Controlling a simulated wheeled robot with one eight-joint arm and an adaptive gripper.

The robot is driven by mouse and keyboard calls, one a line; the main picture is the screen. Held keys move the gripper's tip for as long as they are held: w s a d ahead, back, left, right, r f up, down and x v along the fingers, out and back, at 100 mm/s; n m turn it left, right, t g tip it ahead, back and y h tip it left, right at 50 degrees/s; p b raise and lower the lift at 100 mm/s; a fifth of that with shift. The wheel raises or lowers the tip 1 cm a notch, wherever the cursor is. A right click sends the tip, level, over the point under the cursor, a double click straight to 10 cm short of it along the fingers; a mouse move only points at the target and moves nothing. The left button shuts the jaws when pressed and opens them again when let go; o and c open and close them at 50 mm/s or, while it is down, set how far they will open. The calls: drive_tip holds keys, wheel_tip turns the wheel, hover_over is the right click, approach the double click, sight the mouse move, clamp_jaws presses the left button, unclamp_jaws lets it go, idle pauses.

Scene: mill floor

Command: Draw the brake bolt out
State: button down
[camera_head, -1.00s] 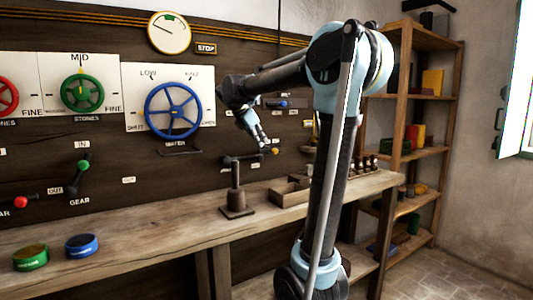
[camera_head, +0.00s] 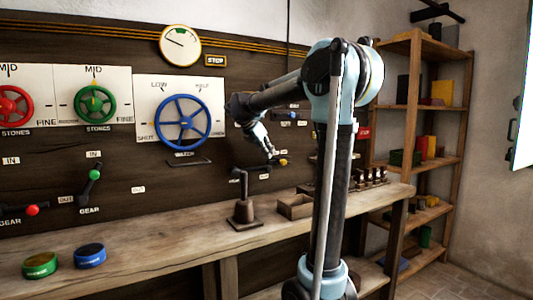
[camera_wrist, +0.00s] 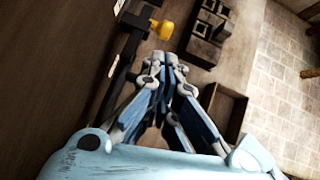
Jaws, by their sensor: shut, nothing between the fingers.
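A dark horizontal bar with a yellow knob (camera_head: 283,161) sits low on the dark panel; I cannot read a label naming it the brake bolt. The yellow knob also shows in the wrist view (camera_wrist: 163,30), at the end of the black bar (camera_wrist: 123,70). My gripper (camera_head: 269,150) is just above and left of the knob in the head view. In the wrist view my gripper (camera_wrist: 165,60) has its fingertips together, just below the knob, with nothing between them. I cannot tell whether they touch the bar.
A blue-knobbed bar (camera_head: 292,114) lies above my gripper. A blue wheel (camera_head: 181,122) is to its left. Below are the wooden bench (camera_head: 150,240), a post on a block (camera_head: 243,212) and an open wooden box (camera_head: 296,209). Shelves (camera_head: 412,150) stand at the right.

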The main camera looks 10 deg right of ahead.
sight(278, 162)
drive_tip(key=x, duration=0.6)
drive_tip(key=shift+d+f, duration=0.2)
drive_tip(key=shift+f, duration=0.05)
drive_tip(key=shift+w, duration=0.2)
